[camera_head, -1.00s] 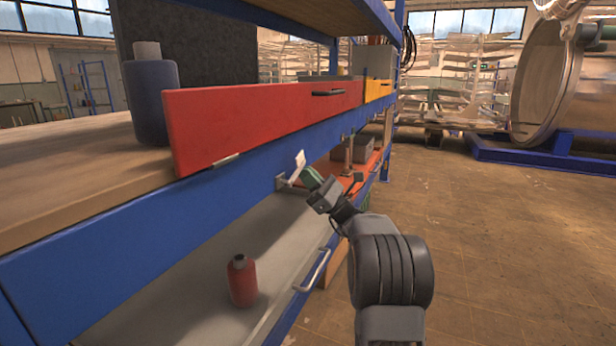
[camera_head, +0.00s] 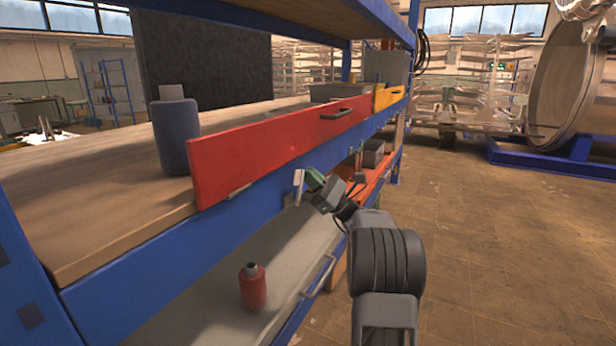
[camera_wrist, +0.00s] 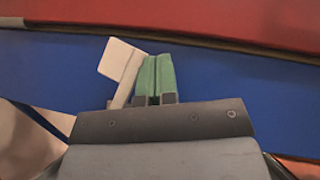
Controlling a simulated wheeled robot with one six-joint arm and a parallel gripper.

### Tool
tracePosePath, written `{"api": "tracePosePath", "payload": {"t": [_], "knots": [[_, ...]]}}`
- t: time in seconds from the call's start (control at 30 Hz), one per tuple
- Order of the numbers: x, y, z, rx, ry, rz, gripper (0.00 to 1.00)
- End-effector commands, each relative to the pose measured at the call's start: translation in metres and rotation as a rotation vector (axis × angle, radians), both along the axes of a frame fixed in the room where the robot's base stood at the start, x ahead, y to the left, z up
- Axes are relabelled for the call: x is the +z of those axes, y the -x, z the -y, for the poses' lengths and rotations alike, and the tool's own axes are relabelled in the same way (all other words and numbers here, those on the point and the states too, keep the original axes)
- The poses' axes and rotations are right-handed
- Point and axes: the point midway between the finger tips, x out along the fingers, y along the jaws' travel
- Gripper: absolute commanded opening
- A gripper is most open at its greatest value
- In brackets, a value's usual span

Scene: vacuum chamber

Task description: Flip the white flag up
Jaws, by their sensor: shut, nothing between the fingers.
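The white flag (camera_head: 298,182) is on the blue shelf beam just below the red panel. In the head view it appears narrow and nearly upright. In the wrist view the flag (camera_wrist: 121,61) has a square plate at the top and a stem slanting down behind my gripper's body, where its lower end is hidden. My gripper (camera_head: 313,178) has green fingertips pressed together, with nothing between them. In the wrist view the fingertips (camera_wrist: 153,76) are immediately right of the flag's stem; I cannot tell whether they touch it.
The red panel (camera_head: 280,150) with its dark handle lies above the beam (camera_head: 170,245). A red bottle (camera_head: 252,287) stands on the lower shelf, and a dark blue bottle (camera_head: 175,137) on the wooden top. The floor (camera_head: 490,250) to the right is open.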

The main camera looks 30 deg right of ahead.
Motion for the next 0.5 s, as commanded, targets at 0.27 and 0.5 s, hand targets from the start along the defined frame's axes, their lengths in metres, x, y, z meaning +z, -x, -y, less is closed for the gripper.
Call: {"api": "tracePosePath", "payload": {"t": [0.27, 0.5], "knots": [[0.0091, 0.0022, -0.0060, -0.007, -0.002, -0.001, 0.00], [0.0118, 0.0040, -0.0097, -0.010, 0.072, 0.046, 0.00]]}}
